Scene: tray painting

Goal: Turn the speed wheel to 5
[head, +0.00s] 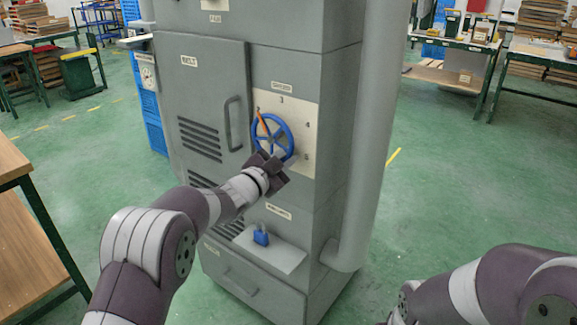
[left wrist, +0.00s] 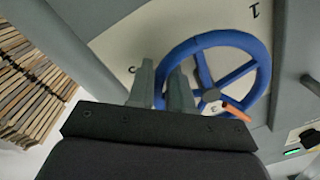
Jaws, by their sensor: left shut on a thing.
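The blue speed wheel (head: 289,134) is on a pale plate (head: 308,112) on the front of the grey cabinet. A "3" shows above the wheel, with further marks at its right. Its orange pointer (head: 262,120) lies toward the upper left in the head view. My left gripper (head: 272,159) is at the wheel's lower rim, shut on it. In the left wrist view, the rim of the wheel (left wrist: 232,38) passes between the two fingers (left wrist: 163,88), and the orange pointer (left wrist: 236,104) is right of them. My right arm shows at the bottom right, but its gripper is out of view.
The cabinet door (head: 204,75) has a curved handle left of the wheel. A thick grey pipe (head: 368,150) stands at the cabinet's right. A wooden table (head: 28,235) is at the left. Green floor is open at the right.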

